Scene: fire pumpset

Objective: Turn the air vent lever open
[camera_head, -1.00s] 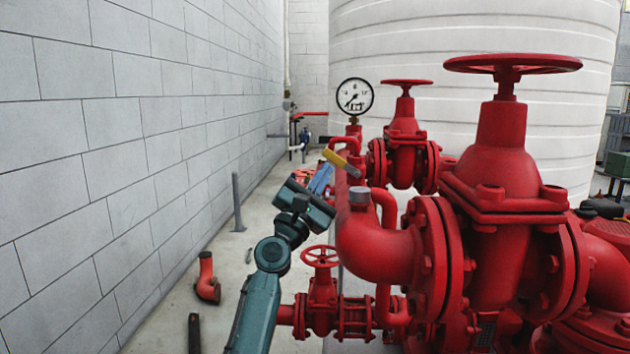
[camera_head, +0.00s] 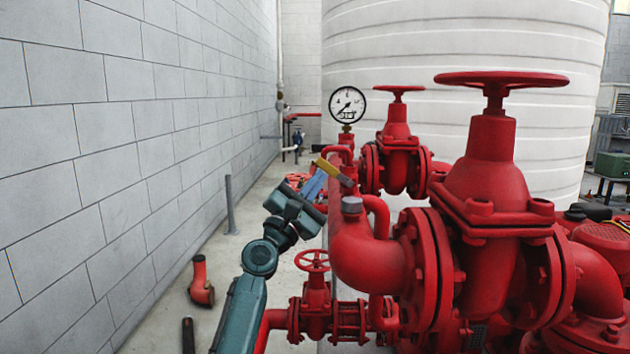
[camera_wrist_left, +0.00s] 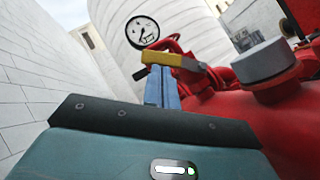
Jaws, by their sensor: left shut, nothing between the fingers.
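The air vent lever (camera_head: 335,172) is a yellow handle with a dark grey end, tilted, on the red pipework below the pressure gauge. In the left wrist view the lever (camera_wrist_left: 169,61) lies across the picture just past the fingertips. My left gripper (camera_head: 318,175) comes from the lower left, its blue-grey fingers shut together with nothing between them. Its tips (camera_wrist_left: 162,77) are at the yellow handle's near side and appear to touch it; I cannot tell for sure. My right gripper is not in view.
A pressure gauge (camera_head: 347,105) stands behind the lever. A grey-capped red pipe (camera_head: 352,205) is close to the right of my gripper. Large red valves (camera_head: 490,190) fill the right.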

